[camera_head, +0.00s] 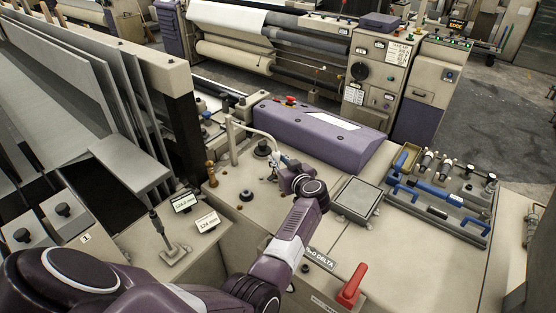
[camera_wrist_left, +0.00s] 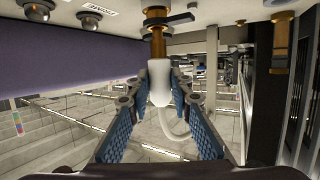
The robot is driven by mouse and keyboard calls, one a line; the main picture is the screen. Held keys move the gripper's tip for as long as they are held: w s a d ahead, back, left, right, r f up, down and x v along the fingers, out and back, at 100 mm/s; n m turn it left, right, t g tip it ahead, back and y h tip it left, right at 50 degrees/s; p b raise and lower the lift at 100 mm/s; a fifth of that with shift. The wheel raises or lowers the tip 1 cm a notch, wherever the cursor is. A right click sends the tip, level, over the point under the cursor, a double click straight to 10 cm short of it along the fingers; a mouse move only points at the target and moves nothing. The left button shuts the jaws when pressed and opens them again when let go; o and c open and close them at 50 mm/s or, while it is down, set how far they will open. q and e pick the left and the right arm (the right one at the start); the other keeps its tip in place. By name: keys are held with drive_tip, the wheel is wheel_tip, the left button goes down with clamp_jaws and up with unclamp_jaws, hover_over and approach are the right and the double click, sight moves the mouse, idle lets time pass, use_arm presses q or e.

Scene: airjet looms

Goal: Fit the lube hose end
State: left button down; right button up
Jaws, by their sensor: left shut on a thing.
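My left gripper (camera_head: 277,168) reaches over the beige machine top in the head view, small and partly hidden by its own wrist. In the left wrist view its two blue-padded fingers (camera_wrist_left: 161,85) are shut on the white lube hose end (camera_wrist_left: 160,88). The white hose (camera_wrist_left: 180,128) curves away below it. A brass piece (camera_wrist_left: 157,40) with a dark lever stands in line with the hose end; I cannot tell whether it is seated. In the head view the white hose (camera_head: 250,130) arches from a post to the gripper. My right gripper is not in view.
A brass fitting (camera_head: 211,174) stands left on the machine top. A purple cover (camera_head: 315,130) lies behind the gripper. A grey square lid (camera_head: 357,198), a tool tray (camera_head: 471,228) and a red lever (camera_head: 351,286) are to the right.

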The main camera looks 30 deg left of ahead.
use_arm(q)
drive_tip(key=shift+f+b, duration=0.3)
drive_tip(key=shift+f, duration=0.25)
drive_tip(key=c, duration=1.7)
unclamp_jaws()
drive_tip(key=shift+o, duration=0.2)
wheel_tip(320, 180, up, 10)
